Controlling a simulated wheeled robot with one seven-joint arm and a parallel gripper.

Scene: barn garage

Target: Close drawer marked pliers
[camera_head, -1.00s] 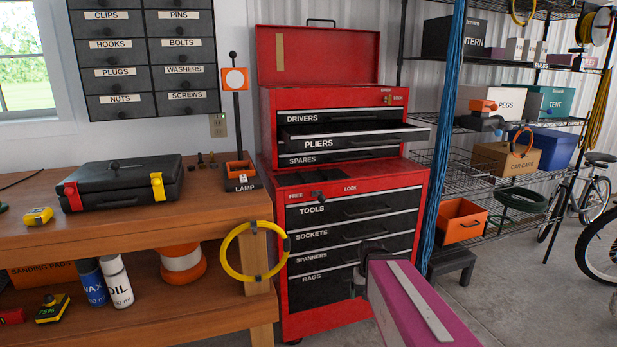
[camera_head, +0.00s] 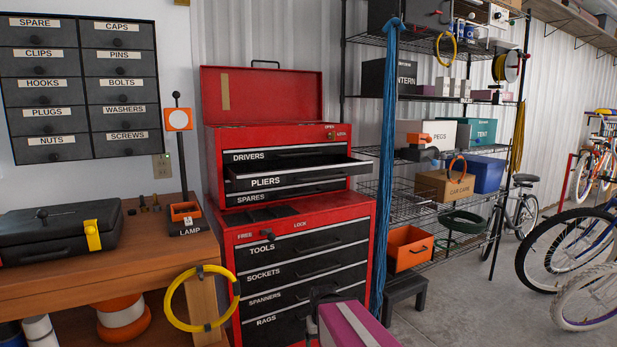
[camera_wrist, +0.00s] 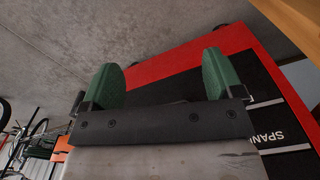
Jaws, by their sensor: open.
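The drawer marked PLIERS (camera_head: 266,181) is pulled out of the upper red tool chest (camera_head: 225,140). It juts past the DRIVERS drawer (camera_head: 252,156) above it and the SPARES drawer (camera_head: 250,199) below it, which look shut. My gripper is low in front of the lower red cabinet (camera_head: 228,270), well below the pliers drawer. In the wrist view my gripper (camera_wrist: 160,82) shows two green fingers set wide apart with nothing between them. The SPANNERS drawer label (camera_wrist: 267,140) shows at the right of that view. The pliers drawer is out of the wrist view.
A wooden bench (camera_head: 140,248) with a black case (camera_head: 60,232) stands at the left, a yellow ring (camera_head: 168,309) hanging at its corner. Blue cords (camera_head: 388,180) hang just right of the cabinet, before a wire shelf (camera_head: 405,207).

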